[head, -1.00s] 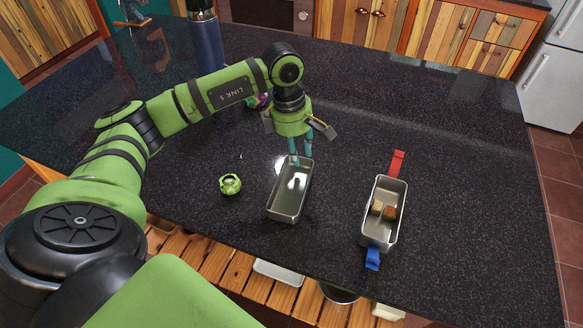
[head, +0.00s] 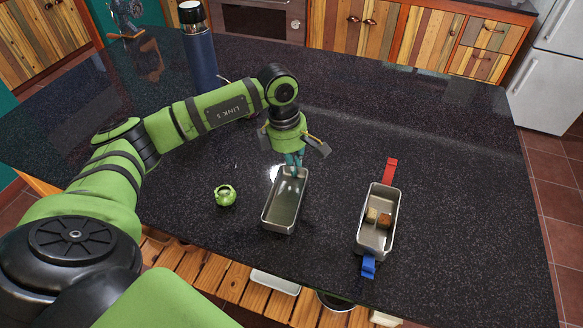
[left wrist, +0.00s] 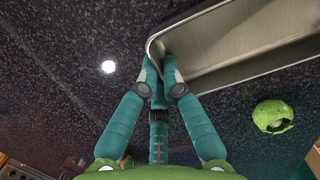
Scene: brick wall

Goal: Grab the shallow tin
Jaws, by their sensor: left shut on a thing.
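The shallow tin (head: 282,212) is an empty, rectangular silver metal tray on the dark speckled countertop, in the middle of the head view. My left gripper (head: 294,165) is at its far end with its fingers pointing down. In the left wrist view, the teal fingers (left wrist: 162,72) are shut on the rim at one corner of the tin (left wrist: 235,45), with the wall between them. I cannot tell whether the tin is lifted off the counter. My right gripper is not in view.
A second metal tin (head: 366,238) with small brown and tan cubes stands to the right, with a red tab (head: 390,171) and a blue tab (head: 369,267). A blue bottle (head: 199,52) stands at the back.

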